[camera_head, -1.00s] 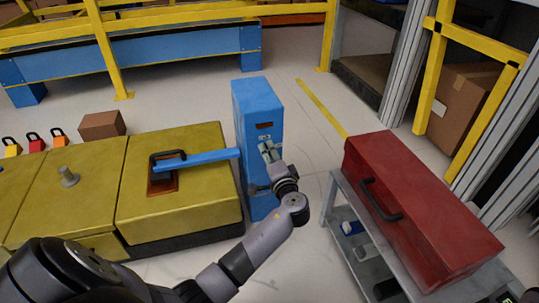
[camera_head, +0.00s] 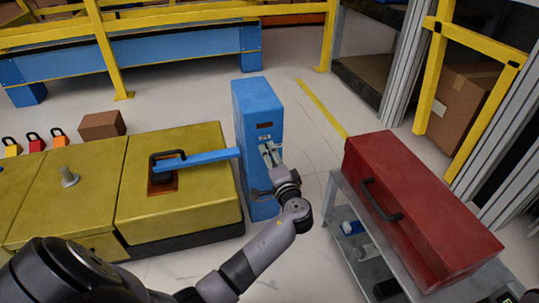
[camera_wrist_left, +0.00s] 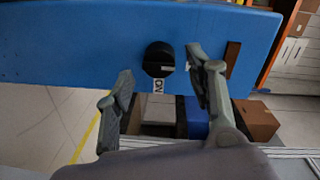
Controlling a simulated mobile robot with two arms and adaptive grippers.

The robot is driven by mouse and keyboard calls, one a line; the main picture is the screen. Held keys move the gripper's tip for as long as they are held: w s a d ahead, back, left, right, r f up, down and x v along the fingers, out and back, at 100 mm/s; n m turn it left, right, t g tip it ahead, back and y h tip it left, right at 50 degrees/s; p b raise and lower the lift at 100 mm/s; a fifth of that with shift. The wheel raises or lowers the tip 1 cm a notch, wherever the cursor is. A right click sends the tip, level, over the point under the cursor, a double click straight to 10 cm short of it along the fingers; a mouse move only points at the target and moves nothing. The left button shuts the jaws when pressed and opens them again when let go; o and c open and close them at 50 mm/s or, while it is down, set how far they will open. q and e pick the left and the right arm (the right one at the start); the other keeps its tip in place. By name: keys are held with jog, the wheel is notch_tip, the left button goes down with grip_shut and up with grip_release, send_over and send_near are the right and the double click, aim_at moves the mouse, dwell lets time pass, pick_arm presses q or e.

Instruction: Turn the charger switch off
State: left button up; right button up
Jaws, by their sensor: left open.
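The blue charger (camera_head: 258,95) stands upright beside the yellow battery units, with a dark slot high on its front face. In the left wrist view, its blue face (camera_wrist_left: 75,45) carries a round black switch knob (camera_wrist_left: 158,58) with a white label reading "ON" by it. My left gripper (camera_head: 270,152) is in front of this face and covers part of it in the head view. In the left wrist view, the left gripper (camera_wrist_left: 160,82) is open and empty, with one finger on each side of the knob and label. I cannot tell whether either finger touches the face.
A yellow unit (camera_head: 195,215) with a blue handle bar (camera_head: 205,158) stands left of the charger. A red toolbox (camera_head: 425,200) sits on a grey cart at right. Padlocks and a brown box (camera_head: 102,124) are at left. Open floor lies behind the charger.

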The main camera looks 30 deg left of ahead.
pick_arm(q)
jog(key=v, duration=1)
